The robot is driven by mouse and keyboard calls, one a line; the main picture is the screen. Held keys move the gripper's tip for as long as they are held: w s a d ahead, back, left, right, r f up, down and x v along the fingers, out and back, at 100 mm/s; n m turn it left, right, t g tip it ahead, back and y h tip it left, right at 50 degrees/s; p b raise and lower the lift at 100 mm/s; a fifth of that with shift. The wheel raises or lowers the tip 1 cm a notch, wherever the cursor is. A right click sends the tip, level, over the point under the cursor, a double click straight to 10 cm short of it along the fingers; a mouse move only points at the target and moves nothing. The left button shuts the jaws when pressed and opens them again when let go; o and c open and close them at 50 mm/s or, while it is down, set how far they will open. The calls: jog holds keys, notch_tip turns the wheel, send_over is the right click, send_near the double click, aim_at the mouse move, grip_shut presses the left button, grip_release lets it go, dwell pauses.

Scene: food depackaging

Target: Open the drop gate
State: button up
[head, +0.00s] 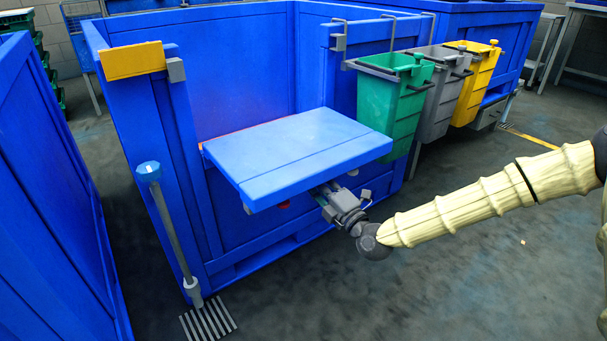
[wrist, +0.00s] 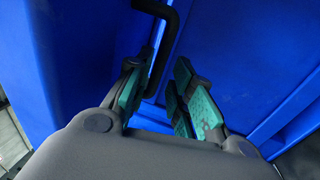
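The drop gate (head: 300,150) is a thick light-blue panel. It juts out roughly level from the front opening of the big blue bin (head: 245,65). My gripper (head: 325,196) is low under the gate's right front part, its fingertips partly hidden by the panel. In the wrist view my gripper (wrist: 155,90) has its fingers apart, with blue surface showing between them. A black bent handle (wrist: 165,50) on the blue panel is close to the left finger. I cannot tell whether they touch. Nothing is clamped between the fingers.
Green (head: 390,105), grey (head: 437,90) and yellow (head: 477,85) bins hang to the right of the gate. A grey post with a blue cap (head: 170,225) stands at the left front, by a floor grate (head: 208,320). Another blue bin (head: 50,200) is at far left. Front floor is clear.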

jog(key=shift+b+x, duration=0.85)
jog(key=shift+x, duration=2.1)
jog(key=shift+c, duration=0.5)
grip_shut()
